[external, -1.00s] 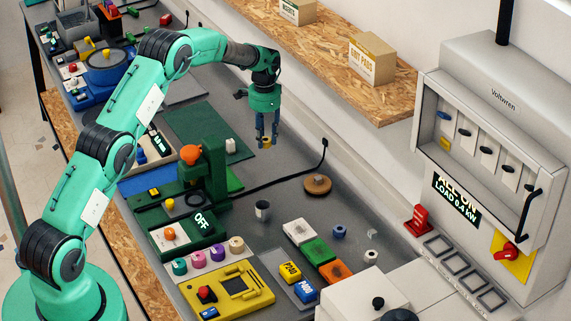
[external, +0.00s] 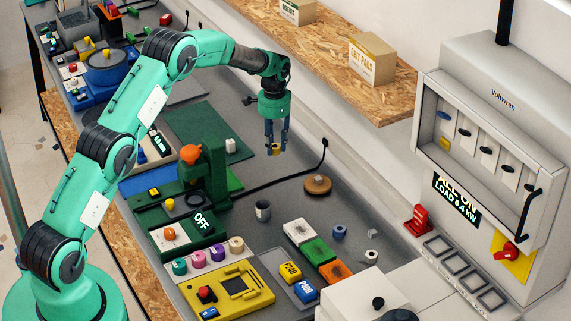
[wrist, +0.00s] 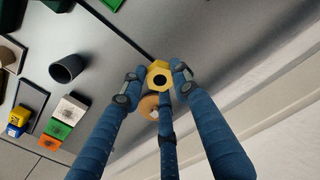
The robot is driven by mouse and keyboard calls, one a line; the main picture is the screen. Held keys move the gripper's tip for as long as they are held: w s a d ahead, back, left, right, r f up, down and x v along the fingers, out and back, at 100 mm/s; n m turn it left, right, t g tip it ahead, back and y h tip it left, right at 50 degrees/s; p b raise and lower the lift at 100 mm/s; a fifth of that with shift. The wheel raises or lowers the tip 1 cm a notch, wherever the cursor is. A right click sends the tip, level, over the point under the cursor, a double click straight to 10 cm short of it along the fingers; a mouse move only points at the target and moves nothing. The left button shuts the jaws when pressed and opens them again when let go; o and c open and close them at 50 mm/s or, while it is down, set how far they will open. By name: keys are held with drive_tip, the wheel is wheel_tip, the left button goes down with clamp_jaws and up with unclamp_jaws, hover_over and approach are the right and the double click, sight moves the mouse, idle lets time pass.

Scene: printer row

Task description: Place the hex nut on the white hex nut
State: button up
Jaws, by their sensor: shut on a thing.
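My gripper (external: 276,138) is shut on a yellow hex nut (external: 276,149), held above the grey bench behind the green press. In the wrist view, the nut (wrist: 159,70) sits between the fingertips of my gripper (wrist: 159,79), its dark hole facing the camera. A small white block-like piece (external: 231,145) stands on the dark green mat to the left of my gripper in the external view. It may be the white hex nut, but its shape is too small to tell. I cannot pick out a white hex nut in the wrist view.
A round wooden disc (external: 317,184) lies right of and nearer than my gripper. A grey cup (external: 263,210) stands on the bench. The green press (external: 205,175) rises to the left. A chipboard shelf (external: 340,75) overhangs behind. A black cable crosses the bench.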

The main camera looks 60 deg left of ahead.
drive_tip(key=s+d+b, duration=0.1)
drive_tip(key=d+b, duration=0.2)
drive_tip(key=d, duration=2.3)
drive_tip(key=shift+n, duration=0.4)
drive_tip(key=s+d, duration=0.3)
drive_tip(key=d, duration=0.3)
drive_tip(key=s+d+f+b, duration=0.1)
drive_tip(key=s+d, duration=0.2)
drive_tip(key=d, duration=0.4)
drive_tip(key=s+d+f+b, duration=0.1)
drive_tip(key=s+d, duration=0.2)
drive_tip(key=d, duration=0.3)
drive_tip(key=shift+d+f, duration=0.15)
drive_tip(key=shift+d, duration=0.05)
drive_tip(key=shift+s+d, duration=0.4)
drive_tip(key=shift+d, duration=0.15)
drive_tip(key=b, duration=0.1)
hover_over(372, 254)
drive_tip(key=shift+s+f, duration=0.1)
drive_tip(key=shift+f, duration=0.7)
drive_tip(key=shift+f, duration=0.1)
drive_tip(key=shift+f+b, duration=0.3)
drive_tip(key=shift+f, duration=1.35)
